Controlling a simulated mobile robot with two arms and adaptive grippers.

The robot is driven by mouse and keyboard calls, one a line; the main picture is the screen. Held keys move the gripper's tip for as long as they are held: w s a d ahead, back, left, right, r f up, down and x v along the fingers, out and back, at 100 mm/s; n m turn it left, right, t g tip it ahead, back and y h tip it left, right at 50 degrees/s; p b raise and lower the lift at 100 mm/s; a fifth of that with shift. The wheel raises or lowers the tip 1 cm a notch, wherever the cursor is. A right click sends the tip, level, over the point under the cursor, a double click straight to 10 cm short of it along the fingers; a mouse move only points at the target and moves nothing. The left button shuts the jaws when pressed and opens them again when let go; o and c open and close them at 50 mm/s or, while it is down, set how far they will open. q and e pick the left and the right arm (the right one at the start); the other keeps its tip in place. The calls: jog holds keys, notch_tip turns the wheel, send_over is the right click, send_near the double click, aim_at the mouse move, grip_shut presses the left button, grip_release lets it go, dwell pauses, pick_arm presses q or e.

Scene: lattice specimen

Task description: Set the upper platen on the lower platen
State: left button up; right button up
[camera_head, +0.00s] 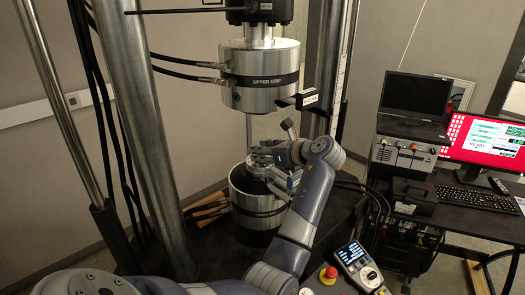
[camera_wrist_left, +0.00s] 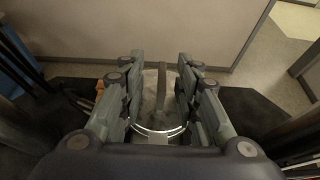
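My left gripper (camera_head: 272,166) is over the lower grip (camera_head: 257,203) in the head view, with its fingers at the height of a shiny round metal piece (camera_head: 257,162) on top. In the left wrist view the fingers (camera_wrist_left: 158,75) stand apart, on either side of a dark upright bar and a pale surface. A bright round metal rim (camera_wrist_left: 160,131) shows below, between the fingers. I cannot tell whether the fingers touch anything, or tell the upper platen from the lower one. My right gripper is not in view.
The cylinder marked UPPER GRIP (camera_head: 262,78) hangs above, with hoses on its left. A thick steel column (camera_head: 143,125) stands to the left. A control pendant (camera_head: 360,268), a monitor (camera_head: 485,140) and a laptop (camera_head: 415,95) are on the right.

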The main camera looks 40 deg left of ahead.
aim_at(273, 170)
pick_arm(q)
jog(key=o, duration=0.3)
jog(key=shift+f, duration=0.2)
jog(key=shift+w, duration=0.1)
jog(key=shift+r, duration=0.15)
jog(key=shift+r, duration=0.1)
jog(key=shift+p+v, duration=0.8)
jog(key=shift+p, duration=0.2)
jog(key=shift+d+r+p, duration=0.2)
jog(key=shift+p, duration=0.1)
jog(key=shift+d, duration=0.35)
jog(key=shift+v, duration=1.05)
